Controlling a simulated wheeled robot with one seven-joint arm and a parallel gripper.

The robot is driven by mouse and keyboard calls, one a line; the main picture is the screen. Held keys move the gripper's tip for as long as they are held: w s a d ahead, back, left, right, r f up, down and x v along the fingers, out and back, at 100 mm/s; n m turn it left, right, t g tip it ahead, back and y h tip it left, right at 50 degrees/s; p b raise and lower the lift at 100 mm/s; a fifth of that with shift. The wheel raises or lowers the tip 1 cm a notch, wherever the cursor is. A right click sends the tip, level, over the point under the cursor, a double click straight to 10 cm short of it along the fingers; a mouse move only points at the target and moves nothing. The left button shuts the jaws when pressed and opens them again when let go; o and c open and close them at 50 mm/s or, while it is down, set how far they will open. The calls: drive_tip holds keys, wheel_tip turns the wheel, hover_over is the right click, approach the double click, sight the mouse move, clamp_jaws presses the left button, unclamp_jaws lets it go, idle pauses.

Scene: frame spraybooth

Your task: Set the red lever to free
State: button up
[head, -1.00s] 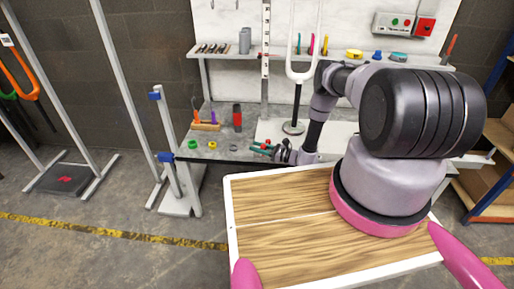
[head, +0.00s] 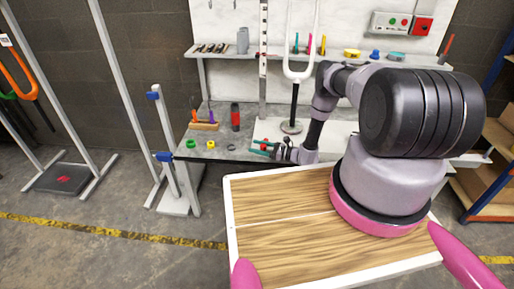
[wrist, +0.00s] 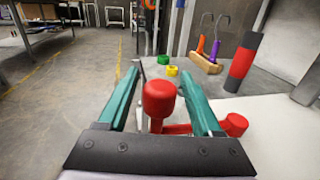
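The red lever is a round red knob (wrist: 158,98) on a short red stem, seen in the wrist view between my gripper's two green fingers. A red bar runs from its foot to a second red knob (wrist: 235,124) outside the right finger. My gripper (wrist: 163,78) is open, with a finger on each side of the upright knob and narrow gaps showing beside it; I cannot tell if either touches. In the head view my gripper (head: 260,145) is low over the bench's front part, and the lever is mostly hidden there.
The grey bench (head: 222,143) holds a green ring (head: 190,144), a yellow ring (head: 210,145), a red-and-black cylinder (head: 235,117) and a wooden tool block (head: 204,126). A white fork on a stand (head: 292,126) is behind my gripper. A post with blue clamps (head: 165,125) stands left.

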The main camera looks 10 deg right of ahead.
drive_tip(key=v, duration=1)
drive_tip(key=shift+s+d, duration=0.15)
drive_tip(key=shift+d, duration=0.25)
drive_tip(key=shift+c, duration=0.3)
